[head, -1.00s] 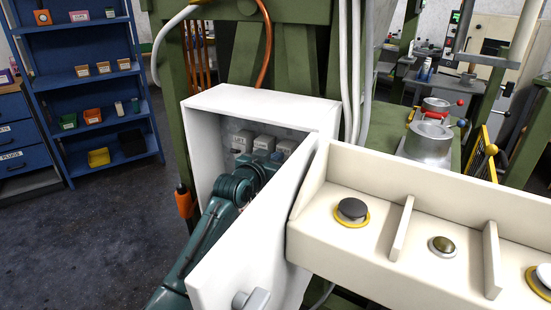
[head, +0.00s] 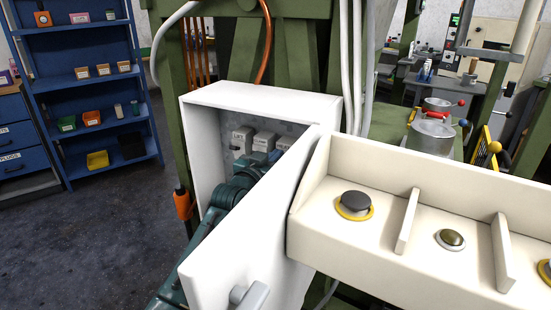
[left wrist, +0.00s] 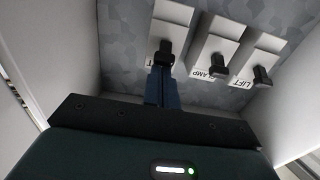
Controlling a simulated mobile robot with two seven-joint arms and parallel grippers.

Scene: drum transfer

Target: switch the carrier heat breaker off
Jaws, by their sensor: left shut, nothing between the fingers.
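The white breaker cabinet (head: 258,97) stands open, its door (head: 245,245) swung toward me. Inside is a row of grey breakers: LIFT (head: 243,137), CLAMP (head: 264,141) and a third breaker (head: 285,144) at the right. The left wrist view shows them upside down, with the third breaker (left wrist: 171,20) at left, only a "T" of its label readable. Its black lever (left wrist: 166,48) is directly ahead of my left gripper (left wrist: 163,73), which is shut and empty. Fingertips and lever look very close; contact is unclear. In the head view the door partly hides my left gripper (head: 274,158).
A cream button console (head: 385,255) stands right of the door, close to it. The cabinet's side walls (head: 200,155) and door leave a narrow space around my left arm. Green machine posts (head: 170,90) and a hanging orange-handled item (head: 183,203) are beside the cabinet.

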